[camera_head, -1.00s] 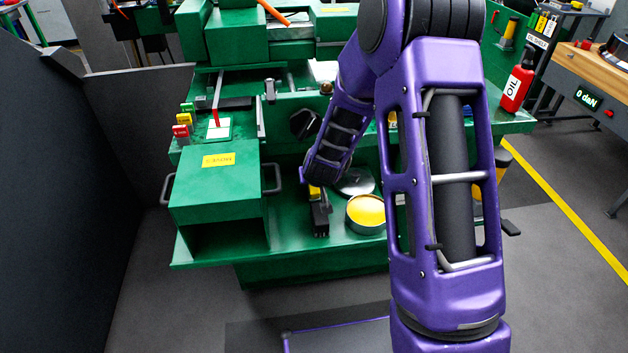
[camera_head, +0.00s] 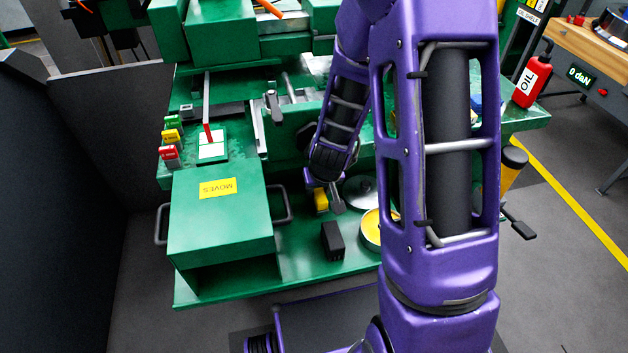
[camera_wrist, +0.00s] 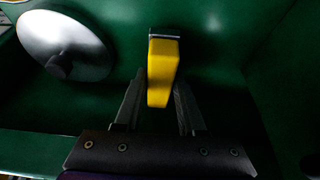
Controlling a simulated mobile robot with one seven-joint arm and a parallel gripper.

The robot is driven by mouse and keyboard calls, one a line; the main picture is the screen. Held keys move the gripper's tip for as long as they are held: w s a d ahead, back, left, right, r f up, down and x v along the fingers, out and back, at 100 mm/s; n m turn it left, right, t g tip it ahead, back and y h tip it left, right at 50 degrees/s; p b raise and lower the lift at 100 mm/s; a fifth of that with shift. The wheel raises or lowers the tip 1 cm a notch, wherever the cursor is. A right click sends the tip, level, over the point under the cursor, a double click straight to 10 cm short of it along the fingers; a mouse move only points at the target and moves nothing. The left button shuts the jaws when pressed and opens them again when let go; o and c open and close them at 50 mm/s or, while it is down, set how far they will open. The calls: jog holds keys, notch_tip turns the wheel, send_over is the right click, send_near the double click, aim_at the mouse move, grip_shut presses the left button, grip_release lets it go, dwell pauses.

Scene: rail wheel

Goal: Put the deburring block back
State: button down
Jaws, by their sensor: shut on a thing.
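A yellow block (camera_wrist: 162,72) with a grey end, which I take for the deburring block, is between the fingers of my gripper (camera_wrist: 157,102) in the wrist view. The gripper is shut on it. In the head view, the yellow block (camera_head: 321,201) shows just below my wrist, over the green bench shelf (camera_head: 295,283). My gripper (camera_head: 331,197) is partly hidden by my own arm there. I cannot tell whether the block touches the shelf. A small black block-shaped piece (camera_head: 332,241) stands on the shelf in front of the gripper, apart from it.
A round metal lid (camera_wrist: 66,45) lies near the gripper; a tin with yellow content (camera_head: 371,231) is beside it, partly behind my arm. A green box marked MOVES (camera_head: 218,215) stands left. A red oil bottle (camera_head: 533,82) is at right. The shelf's front is clear.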

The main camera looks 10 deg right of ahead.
jog(key=shift+s+d+f, duration=0.15)
jog(key=shift+f, duration=0.35)
jog(key=c, duration=0.9)
grip_release()
jog(key=shift+f, duration=0.15)
jog(key=shift+c, duration=0.2)
jog(key=o, duration=0.4)
jog(key=shift+o, duration=0.2)
